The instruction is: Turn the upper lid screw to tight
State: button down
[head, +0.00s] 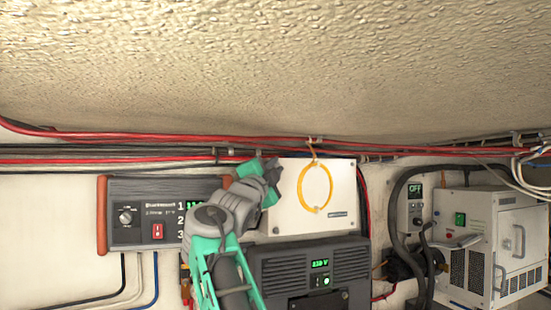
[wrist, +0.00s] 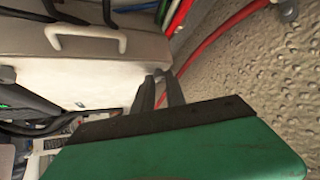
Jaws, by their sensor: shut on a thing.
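The white lid box (head: 290,222) is mounted on the wall under the cable run. My gripper (head: 272,168) is at its upper left corner and hides the upper lid screw in the head view. In the wrist view my two dark fingers (wrist: 160,82) reach the corner of a pale box face (wrist: 95,80). They are closed around a small grey piece there, probably the upper screw. Its slot and turn angle cannot be made out. A small dark spot low on the lid (head: 275,230) may be another screw.
A yellow loop (head: 315,188) hangs over the lid from the cables (head: 240,155). A grey panel with a red switch (head: 158,231) is left, a dark 230 V unit (head: 312,265) below, and a white handled unit (head: 510,245) right. The textured ceiling (head: 280,70) is close above.

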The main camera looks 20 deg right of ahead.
jog(key=shift+a+r+m+g+p, duration=0.1)
jog(key=shift+r+m+g+p, duration=0.05)
jog(key=shift+m+g+p, duration=0.4)
jog(key=shift+m, duration=0.25)
jog(key=c, duration=1.4)
grip_release()
jog(key=shift+o, duration=0.2)
jog(key=b+v, duration=0.4)
jog(key=v, duration=0.3)
jog(key=shift+s+a+b, duration=0.25)
jog(key=shift+s+b, duration=0.05)
jog(key=shift+b, duration=0.1)
